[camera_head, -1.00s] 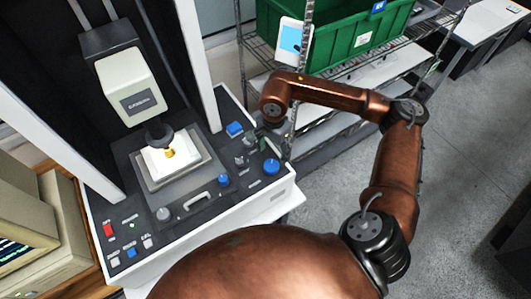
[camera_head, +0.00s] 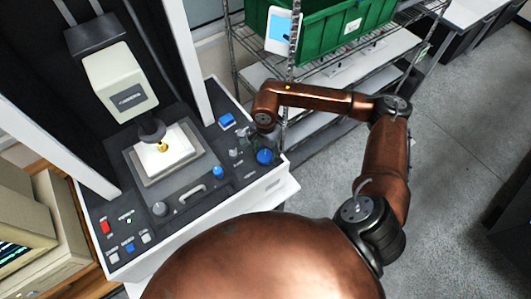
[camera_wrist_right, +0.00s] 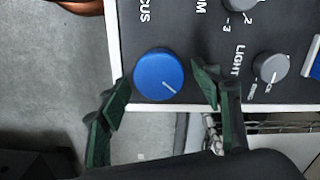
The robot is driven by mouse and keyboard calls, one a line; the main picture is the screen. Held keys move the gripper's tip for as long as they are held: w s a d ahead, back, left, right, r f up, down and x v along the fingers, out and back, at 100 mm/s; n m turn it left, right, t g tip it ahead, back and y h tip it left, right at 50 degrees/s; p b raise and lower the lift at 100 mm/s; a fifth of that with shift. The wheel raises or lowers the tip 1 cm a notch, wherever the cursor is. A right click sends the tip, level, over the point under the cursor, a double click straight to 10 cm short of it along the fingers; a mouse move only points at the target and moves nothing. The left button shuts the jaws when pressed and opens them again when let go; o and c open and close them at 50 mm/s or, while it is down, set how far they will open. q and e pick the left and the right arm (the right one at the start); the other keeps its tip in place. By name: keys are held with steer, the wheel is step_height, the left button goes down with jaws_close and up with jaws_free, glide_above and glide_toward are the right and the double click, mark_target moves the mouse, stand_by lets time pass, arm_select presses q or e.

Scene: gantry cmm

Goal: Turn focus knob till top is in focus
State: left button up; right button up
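The blue focus knob (camera_head: 264,157) is at the front right corner of the machine's control panel. In the right wrist view the knob (camera_wrist_right: 159,75) has a pale pointer line, and the letters "CUS" show above it. My right gripper (camera_wrist_right: 160,100) is open, with its green fingers on either side of the knob and a visible gap to its right. I cannot tell whether the left finger touches it. In the head view the right gripper (camera_head: 268,138) is a dark shape just behind the knob, partly hidden by my wrist. My left gripper is not in view. A gold part (camera_head: 163,147) sits on the white stage under the lens.
The grey light knob (camera_wrist_right: 269,66) is right of the focus knob in the wrist view, with the zoom dial (camera_wrist_right: 240,12) above. A smaller blue knob (camera_head: 218,172) is on the panel. A wire rack with a green bin (camera_head: 325,32) and a tablet (camera_head: 283,30) stands behind my arm.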

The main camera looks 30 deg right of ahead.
steer(key=c, duration=1)
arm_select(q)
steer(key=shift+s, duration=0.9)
arm_select(e)
steer(key=shift+c, duration=0.2)
